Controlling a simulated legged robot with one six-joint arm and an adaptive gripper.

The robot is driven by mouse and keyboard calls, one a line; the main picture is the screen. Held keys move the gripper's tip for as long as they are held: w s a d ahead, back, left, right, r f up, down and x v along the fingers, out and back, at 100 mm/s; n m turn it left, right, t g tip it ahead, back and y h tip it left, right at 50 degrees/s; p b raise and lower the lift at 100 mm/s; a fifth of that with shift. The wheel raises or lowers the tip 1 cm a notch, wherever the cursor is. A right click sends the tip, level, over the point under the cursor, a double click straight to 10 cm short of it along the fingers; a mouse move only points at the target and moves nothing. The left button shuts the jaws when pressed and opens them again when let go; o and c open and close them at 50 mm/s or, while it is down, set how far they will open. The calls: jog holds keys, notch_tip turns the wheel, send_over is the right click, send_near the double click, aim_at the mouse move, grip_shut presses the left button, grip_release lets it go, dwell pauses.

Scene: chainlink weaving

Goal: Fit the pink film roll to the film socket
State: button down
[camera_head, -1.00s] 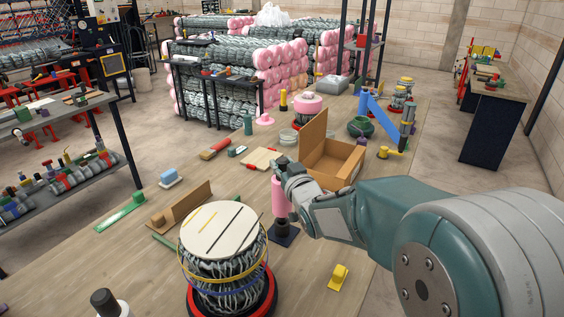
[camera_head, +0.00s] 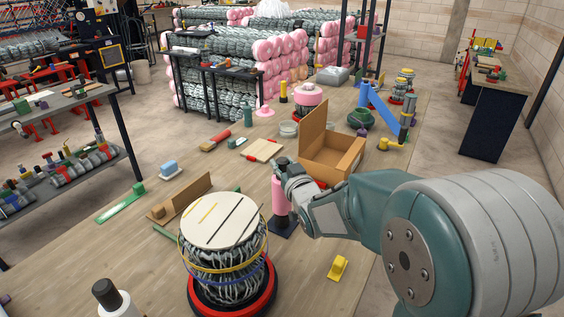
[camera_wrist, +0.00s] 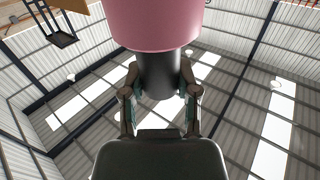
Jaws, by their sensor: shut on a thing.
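The pink film roll (camera_head: 279,194) is upright, with my gripper (camera_head: 283,167) at its top end. In the wrist view, my gripper (camera_wrist: 160,90) is shut on the black core (camera_wrist: 158,72) that sticks out of the pink film (camera_wrist: 155,22). Directly below the roll is a black socket post (camera_head: 281,220) on a dark square base plate (camera_head: 284,231) on the bench. The roll's lower end lines up with the post and seems to meet it. I cannot tell whether it is seated.
A wire-mesh roll with a pale disc top (camera_head: 218,219) stands left of the socket. An open cardboard box (camera_head: 333,158) is behind my gripper. A yellow block (camera_head: 338,267) lies at the front right. A brown angled board (camera_head: 182,198) lies at the left.

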jog(key=shift+f, duration=0.75)
jog(key=shift+c, duration=1.3)
grip_release()
jog(key=v, duration=1.2)
jog(key=shift+f, duration=0.1)
